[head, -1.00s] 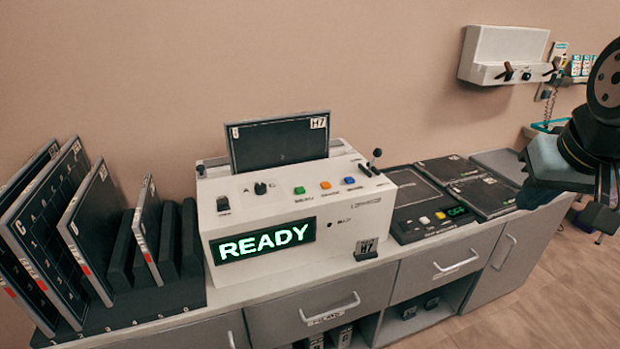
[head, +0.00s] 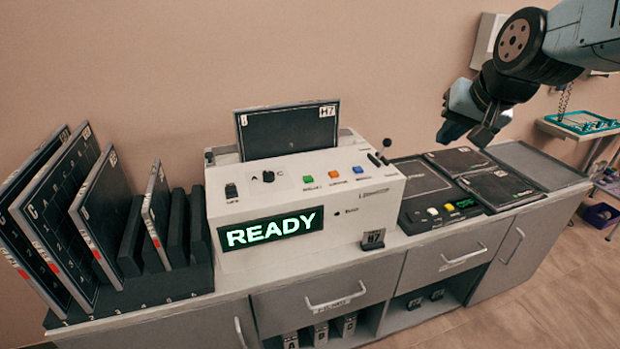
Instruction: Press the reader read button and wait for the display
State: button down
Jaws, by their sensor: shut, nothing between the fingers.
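The reader (head: 300,195) is a white box on the counter. Its display (head: 271,229) shows READY in green letters. Its top carries a green button (head: 308,179), an orange button (head: 334,174) and a blue button (head: 358,169); their labels are too small to read. A dark cassette (head: 287,131) marked H7 stands upright in the reader's top slot. My gripper (head: 462,137) is shut and empty, in the air to the right of the reader, above the dark flat panels.
A black lever (head: 379,157) stands at the reader's right end. A rack at left holds several upright dark plates (head: 68,215). Right of the reader lies a dark unit (head: 438,212) with small buttons.

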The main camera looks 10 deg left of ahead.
jog(key=w+a+f+y, duration=0.25)
jog(key=w+a, duration=0.55)
jog(key=a, duration=0.5)
jog(key=m+t, duration=0.1)
send_over(310, 179)
notch_tip(310, 179, down, 6)
jog(key=shift+w, duration=0.1)
jog(key=shift+f, duration=0.1)
jog(key=shift+d+f, duration=0.1)
jog(key=shift+f, duration=4.2)
jog(key=shift+f, duration=0.1)
jog(key=shift+f, duration=0.25)
